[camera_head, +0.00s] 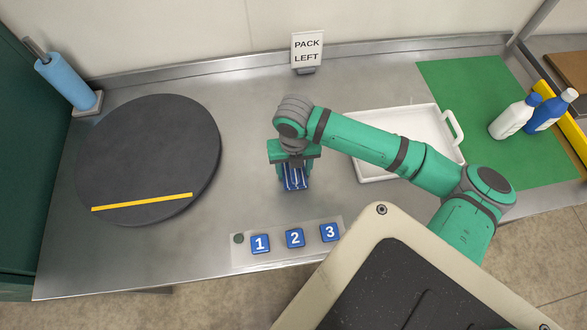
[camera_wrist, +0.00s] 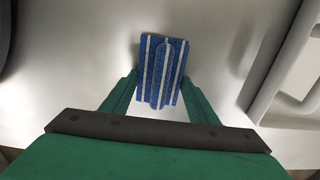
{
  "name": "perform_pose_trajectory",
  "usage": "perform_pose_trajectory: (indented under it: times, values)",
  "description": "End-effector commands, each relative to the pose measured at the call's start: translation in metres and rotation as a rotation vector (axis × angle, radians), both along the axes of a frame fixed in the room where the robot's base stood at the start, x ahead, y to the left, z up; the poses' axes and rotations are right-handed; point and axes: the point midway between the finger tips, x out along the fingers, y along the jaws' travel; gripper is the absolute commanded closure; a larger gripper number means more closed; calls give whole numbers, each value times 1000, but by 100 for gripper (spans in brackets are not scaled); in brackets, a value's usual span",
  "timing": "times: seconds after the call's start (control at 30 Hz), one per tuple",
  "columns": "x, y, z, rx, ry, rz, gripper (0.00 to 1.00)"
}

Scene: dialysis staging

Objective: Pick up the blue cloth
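The blue cloth (camera_wrist: 165,60) has white stripes and a raised fold along its middle. In the wrist view it lies at the top centre, on the steel table. In the head view the cloth (camera_head: 295,183) shows directly below my gripper (camera_head: 294,172), partly hidden by it. In the wrist view my gripper's (camera_wrist: 160,78) two green fingers stand apart, one at each side of the cloth. The fingers are not closed on the raised fold. Whether the fingertips touch the cloth's edges is hard to tell.
A white tray (camera_head: 454,128) stands close to the right, partly behind my arm. A dark round disc (camera_head: 150,150) with a yellow strip lies left. A numbered plate (camera_head: 277,241) lies in front. A green mat (camera_head: 462,85) and two bottles (camera_head: 512,118) are further right.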

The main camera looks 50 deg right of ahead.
Motion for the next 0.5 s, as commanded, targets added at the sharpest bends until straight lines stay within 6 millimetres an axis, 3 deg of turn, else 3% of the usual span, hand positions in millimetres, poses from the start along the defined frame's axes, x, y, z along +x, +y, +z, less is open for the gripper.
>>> perform_pose_trajectory:
  times: [0.33,0.5]
  values:
    - [0,0,2,0,0,0,68]
    - [0,0,14,-1,0,0,68]
